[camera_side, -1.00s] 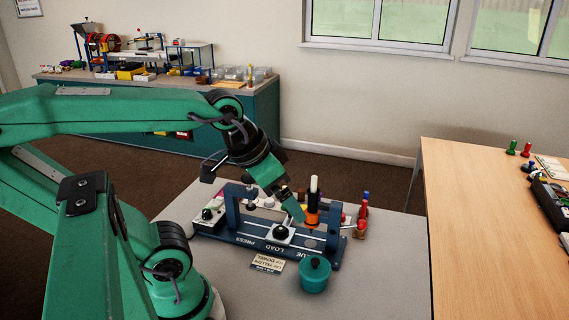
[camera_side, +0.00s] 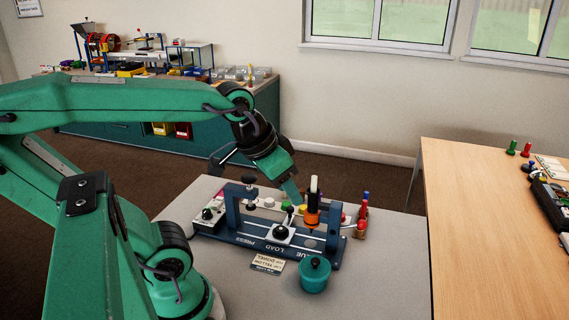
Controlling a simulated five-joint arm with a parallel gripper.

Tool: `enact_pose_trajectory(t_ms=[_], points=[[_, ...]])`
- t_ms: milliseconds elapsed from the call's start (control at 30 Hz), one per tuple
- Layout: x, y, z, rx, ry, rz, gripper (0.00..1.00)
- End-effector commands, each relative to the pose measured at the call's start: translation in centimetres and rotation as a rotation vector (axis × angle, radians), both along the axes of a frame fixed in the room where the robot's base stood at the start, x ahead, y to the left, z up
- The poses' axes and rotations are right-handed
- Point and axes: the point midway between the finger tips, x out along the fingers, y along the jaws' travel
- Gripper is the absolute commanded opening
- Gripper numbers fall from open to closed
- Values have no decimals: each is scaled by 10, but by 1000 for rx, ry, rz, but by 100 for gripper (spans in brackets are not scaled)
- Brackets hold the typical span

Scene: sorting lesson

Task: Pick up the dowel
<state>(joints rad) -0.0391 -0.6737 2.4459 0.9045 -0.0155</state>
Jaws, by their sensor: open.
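My gripper (camera_side: 290,190) is open above the rear of a dark blue fixture (camera_side: 262,243) marked "LOAD" and "PRESS". Its tips are just left of an upright orange piece (camera_side: 312,217) with a dark and white top, apart from it as far as I can tell. A small card (camera_side: 267,264) in front of the fixture mentions a dowel. Small coloured pieces, including a yellow one (camera_side: 303,209) and a green one (camera_side: 286,205), show behind the fixture. I cannot tell which piece is the dowel. The gap between the jaws is hard to see.
A teal lidded pot (camera_side: 314,277) stands at the fixture's front right. Red and blue pegs (camera_side: 364,210) stand at its right end. A black knob (camera_side: 281,232) sits on the fixture. The grey table (camera_side: 390,275) is clear at the right.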

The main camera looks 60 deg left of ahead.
Motion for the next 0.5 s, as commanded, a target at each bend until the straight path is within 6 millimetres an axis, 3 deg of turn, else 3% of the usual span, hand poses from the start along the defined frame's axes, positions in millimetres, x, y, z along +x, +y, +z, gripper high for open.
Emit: enact_pose_trajectory(t_ms=[500], points=[[78,67,0,-47,135,263,41]])
